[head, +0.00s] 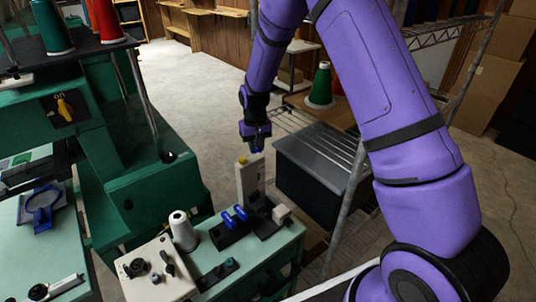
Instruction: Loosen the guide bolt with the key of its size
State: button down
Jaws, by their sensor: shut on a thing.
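My gripper (256,146) points down above the back of the green bench, shut on a small blue piece (258,151), which looks like the handle of a key. The rest of that key is hard to make out. Just below and left of it stands an upright cream block (250,183) with a yellow spot on top; I cannot tell whether they touch. Two other blue-handled keys (241,212) lie in a black holder (232,236) in front of the block. I cannot pick out the guide bolt for certain.
A white thread cone (183,231) and a cream control box (157,274) stand on the bench (279,246), left of the holder. The green machine (140,190) is on the left.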

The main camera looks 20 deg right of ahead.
jog(key=s+a+r+n, duration=0.1)
jog(key=s+a+r, duration=0.1)
jog(key=a, duration=0.8)
jog(key=s+a+r, duration=0.2)
jog(key=a, duration=0.7)
jog(key=s+a+n, duration=0.3)
jog(key=s+a, duration=1.6)
jog(key=a, duration=0.2)
jog(key=shift+s+a+f, duration=0.1)
jog(key=shift+f, duration=1.75)
jog(key=shift+s+a+f, duration=0.1)
jog(key=shift+f, duration=1.7)
jog(key=n, duration=0.5)
jog(key=shift+r+n, duration=0.1)
jog(key=shift+n, duration=0.2)
jog(key=n, duration=0.4)
jog(key=shift+n, duration=0.3)
jog(key=n, duration=0.9)
jog(key=shift+n, duration=0.4)
jog(key=c, duration=1.4)
grip_release()
jog(key=shift+n, duration=0.3)
jog(key=o, duration=0.4)
jog(key=shift+a, duration=0.1)
jog(key=shift+o, duration=0.3)
